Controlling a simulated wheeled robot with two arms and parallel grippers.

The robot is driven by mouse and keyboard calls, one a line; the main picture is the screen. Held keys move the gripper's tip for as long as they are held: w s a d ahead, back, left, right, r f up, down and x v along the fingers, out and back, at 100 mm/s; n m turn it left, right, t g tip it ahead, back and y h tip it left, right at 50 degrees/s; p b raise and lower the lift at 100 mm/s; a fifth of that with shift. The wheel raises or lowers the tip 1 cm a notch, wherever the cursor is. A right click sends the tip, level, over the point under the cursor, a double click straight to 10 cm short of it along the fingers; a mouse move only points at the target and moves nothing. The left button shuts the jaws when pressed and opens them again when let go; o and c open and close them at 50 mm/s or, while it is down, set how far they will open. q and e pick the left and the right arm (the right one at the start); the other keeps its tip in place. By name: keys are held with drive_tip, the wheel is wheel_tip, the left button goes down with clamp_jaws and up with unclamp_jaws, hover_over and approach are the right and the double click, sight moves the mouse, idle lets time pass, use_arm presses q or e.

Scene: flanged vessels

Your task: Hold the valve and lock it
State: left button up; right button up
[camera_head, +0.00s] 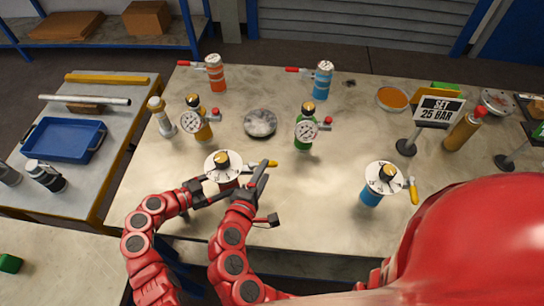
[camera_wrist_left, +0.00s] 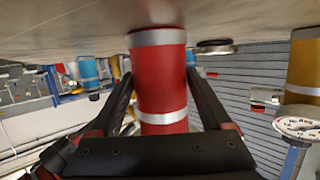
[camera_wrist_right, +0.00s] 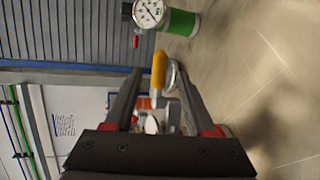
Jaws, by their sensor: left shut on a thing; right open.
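The red valve vessel has a white dial top (camera_head: 224,166) with a gold knob, and a yellow-tipped handle (camera_head: 263,163) sticking out to its right. In the left wrist view its red body (camera_wrist_left: 160,75) with silver bands stands between the fingers. My left gripper (camera_head: 200,190) is shut on this body from the left. My right gripper (camera_head: 262,178) is open, just in front of and below the handle. In the right wrist view the yellow handle (camera_wrist_right: 159,72) shows between the spread fingers, and I see no clear contact. The dial's markings are too small to read.
A blue valve vessel (camera_head: 371,197) with a similar dial stands to the right. Behind are a green gauge vessel (camera_head: 303,141), an orange gauge vessel (camera_head: 203,130) and a grey disc (camera_head: 260,123). A "SET 25 BAR" sign (camera_head: 437,110) stands at right. The table (camera_head: 320,215) is clear between the two dials.

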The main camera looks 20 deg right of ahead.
drive_tip(key=x, duration=0.7)
drive_tip(key=shift+w, duration=0.1)
clamp_jaws()
drive_tip(key=shift+f, duration=0.1)
idle(1.2)
